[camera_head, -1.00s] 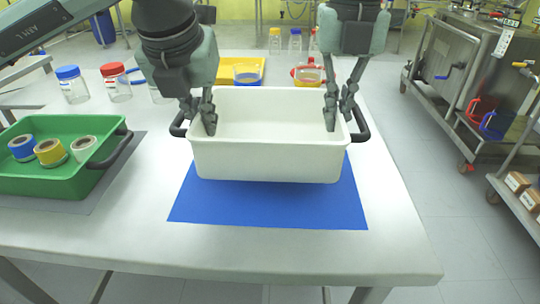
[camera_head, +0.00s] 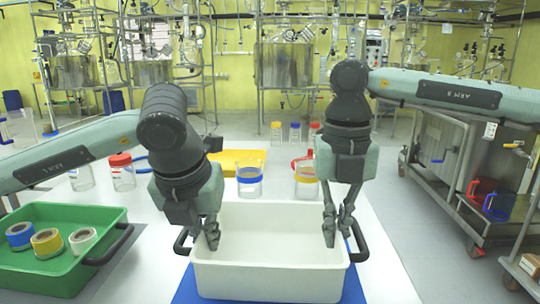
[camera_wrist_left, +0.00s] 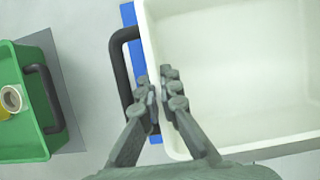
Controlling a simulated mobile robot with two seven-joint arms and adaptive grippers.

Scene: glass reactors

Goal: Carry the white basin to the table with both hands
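The white basin (camera_head: 270,275) is level over the blue mat (camera_head: 184,292) on the table (camera_head: 150,275); I cannot tell whether it touches the mat. My left gripper (camera_head: 205,236) is at its left end wall, one finger inside and one outside. In the left wrist view the fingers (camera_wrist_left: 159,84) pinch the basin's rim (camera_wrist_left: 150,40), beside the black handle (camera_wrist_left: 120,75). My right gripper (camera_head: 337,228) straddles the right end wall near the other handle (camera_head: 359,240) and looks closed on it. The basin looks empty; its underside is hidden.
A green tray (camera_head: 62,272) with several tape rolls stands to the left. Jars, beakers and a yellow tray (camera_head: 228,160) are behind the basin. Steel carts (camera_head: 440,160) stand to the right, past a floor aisle. Glass reactors (camera_head: 285,65) line the back wall.

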